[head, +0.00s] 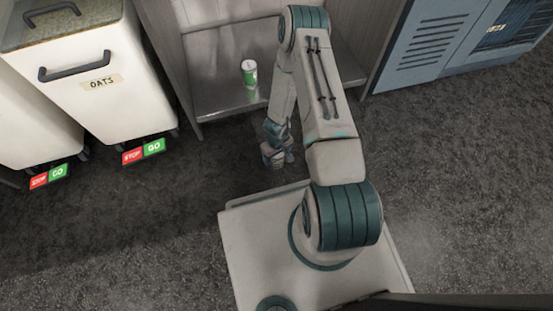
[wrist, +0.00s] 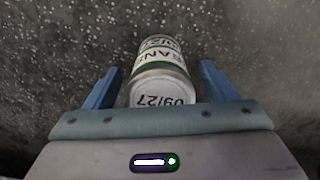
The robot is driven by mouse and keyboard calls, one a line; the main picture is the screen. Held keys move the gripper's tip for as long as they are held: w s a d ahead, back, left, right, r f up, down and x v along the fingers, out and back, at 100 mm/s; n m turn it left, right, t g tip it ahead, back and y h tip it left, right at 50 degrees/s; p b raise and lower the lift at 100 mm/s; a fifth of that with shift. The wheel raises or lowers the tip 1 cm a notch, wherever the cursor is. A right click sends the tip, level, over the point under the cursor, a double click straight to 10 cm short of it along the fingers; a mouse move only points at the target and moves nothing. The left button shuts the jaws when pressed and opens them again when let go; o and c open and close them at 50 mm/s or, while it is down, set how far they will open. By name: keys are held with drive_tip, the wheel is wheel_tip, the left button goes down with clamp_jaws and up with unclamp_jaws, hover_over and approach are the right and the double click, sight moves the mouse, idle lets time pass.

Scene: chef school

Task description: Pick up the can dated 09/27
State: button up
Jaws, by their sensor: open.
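A can (wrist: 163,72) with a white and green label shows in the wrist view, its pale end marked "09/27" towards me. It lies between the two blue fingers of my gripper (wrist: 160,70), with a gap on each side. The gripper is open. In the head view my gripper (head: 277,157) is low over the dark floor, in front of the shelf; its fingers and the dated can are hard to make out there. Another view of a green and white can (head: 249,73) shows it upright on the metal shelf; its date cannot be read.
The metal shelf (head: 225,100) stands behind my gripper. A white bin labelled OATS (head: 97,100) and another white bin (head: 35,125) stand at left, with red and green STOP/GO tags at their feet. Blue lockers (head: 430,45) stand at right. The floor (head: 120,225) at left is clear.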

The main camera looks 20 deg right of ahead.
drive_tip(key=shift+f, duration=0.8)
drive_tip(key=shift+r, duration=0.1)
drive_tip(key=c, duration=1.3)
